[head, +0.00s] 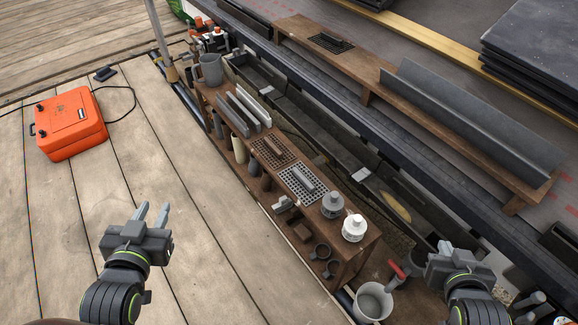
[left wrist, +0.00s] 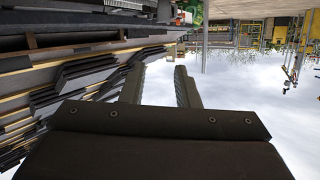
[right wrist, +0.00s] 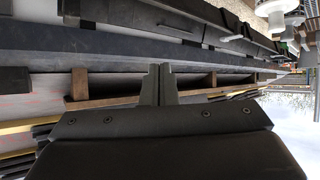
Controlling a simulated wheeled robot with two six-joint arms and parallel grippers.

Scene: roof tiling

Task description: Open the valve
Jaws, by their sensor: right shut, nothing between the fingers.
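No valve can be made out for certain. At the far end of the wooden shelf in the head view is a small cluster of red, white and dark fittings (head: 210,38), too small to tell apart. A red item (left wrist: 183,18) also shows small at the top of the left wrist view. My left gripper (head: 152,212) is open and empty above the plank deck, left of the shelf; its spread fingers show in the left wrist view (left wrist: 158,85). My right gripper (head: 446,247) is at the lower right, near the gutter; its fingers are together and empty in the right wrist view (right wrist: 160,72).
An orange case (head: 70,125) lies on the deck at left. The wooden shelf (head: 345,255) holds bottles, grilles and a grey jug (head: 209,70). A bucket (head: 373,303) with a red-handled tool beside it stands at lower right. A plank (head: 370,75) bears a metal angle.

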